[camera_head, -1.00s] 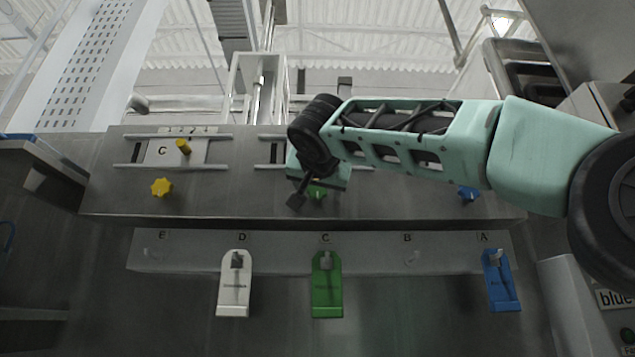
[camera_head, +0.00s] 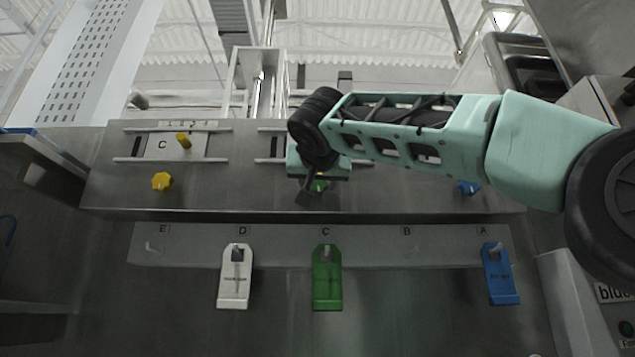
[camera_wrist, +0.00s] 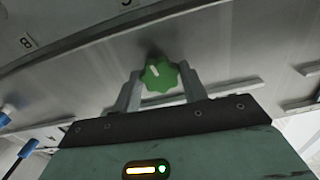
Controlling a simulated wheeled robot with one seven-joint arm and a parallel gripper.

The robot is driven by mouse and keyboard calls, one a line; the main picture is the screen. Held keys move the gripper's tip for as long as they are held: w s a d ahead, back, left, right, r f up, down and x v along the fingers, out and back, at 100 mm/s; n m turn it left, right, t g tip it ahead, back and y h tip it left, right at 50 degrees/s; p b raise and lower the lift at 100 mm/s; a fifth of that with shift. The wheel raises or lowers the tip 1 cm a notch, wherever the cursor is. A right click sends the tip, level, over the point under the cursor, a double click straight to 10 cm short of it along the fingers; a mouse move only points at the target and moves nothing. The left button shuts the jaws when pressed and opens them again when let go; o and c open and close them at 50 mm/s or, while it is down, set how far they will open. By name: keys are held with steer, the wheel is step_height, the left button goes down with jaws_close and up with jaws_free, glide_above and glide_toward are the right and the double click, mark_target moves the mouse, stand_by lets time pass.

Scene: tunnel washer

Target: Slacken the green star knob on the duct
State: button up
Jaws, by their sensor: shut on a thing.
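The green star knob (camera_wrist: 160,75) sits on the metal duct face (camera_wrist: 215,60) in the wrist view. It carries a white mark near its upper left. My gripper (camera_wrist: 160,88) has one finger on each side of the knob and is shut on it. In the head view only a small bit of the green knob (camera_head: 319,186) shows, mostly hidden behind my gripper (camera_head: 312,190).
A yellow star knob (camera_head: 162,181) is on the duct's left and a blue one (camera_head: 468,188) on its right. Below hang a white tag (camera_head: 235,280), a green tag (camera_head: 327,280) and a blue tag (camera_head: 500,275) on a lettered rail (camera_head: 380,247).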

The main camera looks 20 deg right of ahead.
steer(key=n, duration=0.9)
steer(key=n+p, duration=0.1)
steer(key=n, duration=0.3)
steer(key=shift+n, duration=0.3)
steer(key=n+p, duration=0.1)
steer(key=n, duration=0.2)
steer(key=shift+a+n, duration=0.1)
steer(key=shift+n, duration=0.2)
steer(key=n+p, duration=0.2)
steer(key=n, duration=0.2)
steer(key=shift+n, duration=0.3)
steer(key=n+p, duration=0.2)
steer(key=n, duration=0.2)
steer(key=n+p, duration=0.2)
steer(key=n, duration=0.3)
steer(key=shift+n+p, duration=0.3)
steer(key=shift+p, duration=0.1)
steer(key=shift+f+n+p, duration=0.15)
steer(key=shift+n+p, duration=0.5)
steer(key=shift+n, duration=0.65)
